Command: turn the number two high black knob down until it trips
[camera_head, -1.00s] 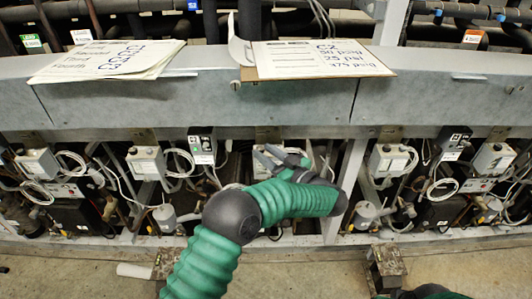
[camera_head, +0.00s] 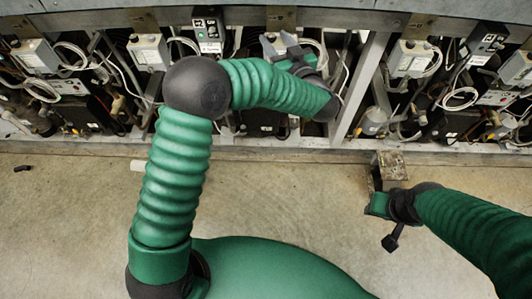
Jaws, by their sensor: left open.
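My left gripper (camera_head: 287,47) is open at the top centre, its dark fingers in front of or against a grey control box (camera_head: 270,47). My green forearm and wrist cover part of the area below it. I cannot make out the number two high black knob; it is too small or hidden by the gripper. A black box with a white label (camera_head: 209,30) sits left of that grey box. My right gripper (camera_head: 392,222) is low at the right, above the floor and away from the boxes; its fingers are unclear.
Similar grey boxes stand left (camera_head: 149,52) and right (camera_head: 411,58), among cables and pipes. A slanted metal post (camera_head: 362,85) stands right of my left wrist. A rusty metal block (camera_head: 391,165) is near my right gripper. The concrete floor (camera_head: 80,220) in front is mostly clear.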

